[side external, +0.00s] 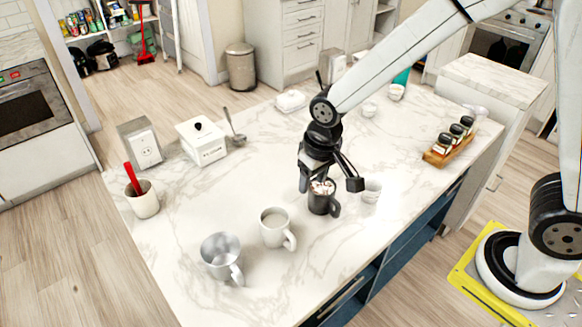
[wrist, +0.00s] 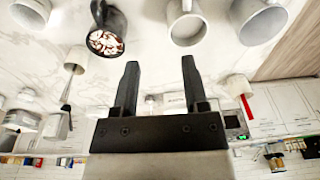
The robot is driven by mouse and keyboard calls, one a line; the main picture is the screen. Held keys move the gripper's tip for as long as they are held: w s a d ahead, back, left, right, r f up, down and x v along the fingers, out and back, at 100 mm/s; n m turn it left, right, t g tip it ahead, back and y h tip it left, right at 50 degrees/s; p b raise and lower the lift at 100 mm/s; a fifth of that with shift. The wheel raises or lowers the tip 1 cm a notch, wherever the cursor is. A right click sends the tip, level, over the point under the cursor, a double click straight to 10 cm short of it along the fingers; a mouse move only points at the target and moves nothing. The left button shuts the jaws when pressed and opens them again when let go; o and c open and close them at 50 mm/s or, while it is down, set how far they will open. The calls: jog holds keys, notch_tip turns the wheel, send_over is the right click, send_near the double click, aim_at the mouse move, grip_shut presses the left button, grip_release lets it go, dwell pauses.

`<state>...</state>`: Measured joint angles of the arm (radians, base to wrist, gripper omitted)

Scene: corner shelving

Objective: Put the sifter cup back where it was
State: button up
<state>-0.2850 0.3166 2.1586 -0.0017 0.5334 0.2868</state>
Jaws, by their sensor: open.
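The grey metal cup with a side handle, which looks like the sifter cup (side external: 222,257), stands upright on the marble counter at the front left in the side view. In the wrist view it appears at the top right (wrist: 259,20), partly cut off. My gripper (side external: 329,184) is open, beside and over the dark mug in the side view, well to the right of the metal cup. In the wrist view my gripper's two fingers (wrist: 160,62) are apart with nothing between them.
A dark mug with marshmallows (side external: 321,205), a white mug (side external: 275,233) and a small white cup (side external: 372,190) stand close by. A utensil cup (side external: 143,203), white canister (side external: 202,146) and spice rack (side external: 450,146) are farther off. The counter's left middle is clear.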

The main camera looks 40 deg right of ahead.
jog(key=s+d+t, duration=0.1)
jog(key=s+d, duration=0.7)
jog(key=d, duration=0.2)
jog(key=shift+s+d+r, duration=0.4)
